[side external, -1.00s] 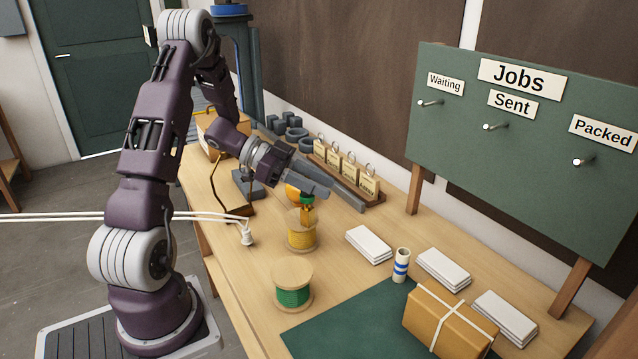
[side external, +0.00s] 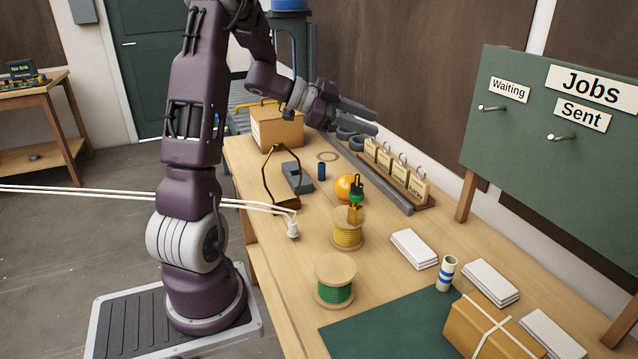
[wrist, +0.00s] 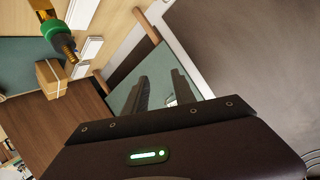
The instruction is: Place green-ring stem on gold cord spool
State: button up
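The green-ring stem (side external: 356,194) stands upright on top of the gold cord spool (side external: 347,235), its brass lower part on the spool's upper disc. The stem also shows at the upper left of the wrist view (wrist: 54,30). My gripper (side external: 376,122) is up and behind the spool, well apart from the stem. Its two fingers are spread with nothing between them; they also show in the wrist view (wrist: 160,85). Whether the stem's lower end goes into the spool's hole is hidden.
A green cord spool (side external: 335,285) stands nearer the front. An orange ball (side external: 344,187) sits just behind the stem. A blue cylinder (side external: 322,171), a white plug (side external: 293,228) and a tag rack (side external: 400,175) are close by. White stacks and a tied parcel (side external: 490,328) lie right.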

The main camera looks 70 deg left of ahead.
jog(key=w+d+r+n+t+y, duration=0.1)
jog(key=d+r+n+y, duration=0.4)
jog(key=r+y, duration=0.45)
jog(key=s+d+f+n+g+h, duration=0.1)
jog(key=s+d+f+g, duration=0.3)
jog(key=s+d, duration=0.6)
jog(key=s+d+f+n+g+h, duration=0.2)
jog(key=s+d+f+g+h, duration=0.2)
jog(key=s+d, duration=0.6)
jog(key=s+f, duration=0.1)
jog(key=s, duration=0.4)
jog(key=shift+f, duration=0.3)
